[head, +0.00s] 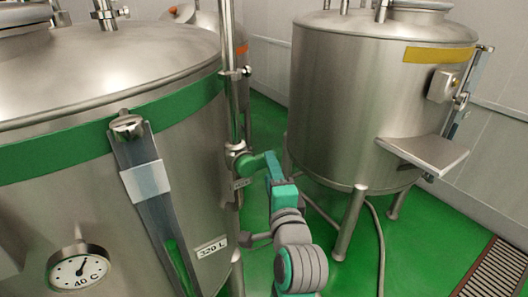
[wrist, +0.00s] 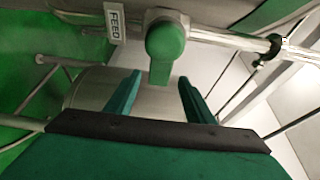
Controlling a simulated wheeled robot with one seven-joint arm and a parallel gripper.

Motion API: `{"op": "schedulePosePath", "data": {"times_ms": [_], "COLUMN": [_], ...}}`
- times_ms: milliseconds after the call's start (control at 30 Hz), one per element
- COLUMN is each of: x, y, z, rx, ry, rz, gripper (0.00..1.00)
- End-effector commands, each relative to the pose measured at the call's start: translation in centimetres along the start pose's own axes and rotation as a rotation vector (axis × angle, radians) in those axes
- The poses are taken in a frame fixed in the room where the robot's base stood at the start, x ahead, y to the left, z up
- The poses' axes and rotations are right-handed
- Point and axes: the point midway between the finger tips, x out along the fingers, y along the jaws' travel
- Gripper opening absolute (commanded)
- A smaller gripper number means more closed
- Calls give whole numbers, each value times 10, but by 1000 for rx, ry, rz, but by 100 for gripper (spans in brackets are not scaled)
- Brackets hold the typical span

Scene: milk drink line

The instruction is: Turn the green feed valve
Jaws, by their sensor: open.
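The green feed valve handle (wrist: 165,42) shows in the wrist view as a rounded hub with a short lever, mounted on a metal pipe. A white label reading FEED (wrist: 114,22) is beside it. My gripper (wrist: 159,77) is open, and the lever's end appears between its two teal fingertips, with gaps on both sides. I cannot tell how deep the lever sits between them. In the head view my gripper (head: 262,165) reaches the valve on the vertical pipe by the large tank, and the handle is hard to separate from the fingers.
A large steel tank with a green band (head: 60,155), a dial gauge (head: 79,270) and a 320 L label (head: 212,247) fills the left. Another tank with a yellow band (head: 440,54) and a side shelf (head: 425,152) stands right. Green floor (head: 420,235) lies between, with a hose and drain grate.

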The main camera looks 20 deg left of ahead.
Motion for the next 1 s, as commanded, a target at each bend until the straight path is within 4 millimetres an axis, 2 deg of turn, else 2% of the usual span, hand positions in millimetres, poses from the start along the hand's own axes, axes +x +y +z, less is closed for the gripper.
{"op": "schedulePosePath", "data": {"times_ms": [300, 500, 700, 967, 1000], "x": [56, 83, 94, 96, 95], "y": [0, 0, 0, 0, 0], "z": [0, 2, 2, 2, 2], "rx": [-1, -2, -2, -3, -3], "ry": [0, -2, -2, -2, -1], "rz": [1, 0, 0, 0, 0], "gripper": [48, 48, 48, 48, 44]}}
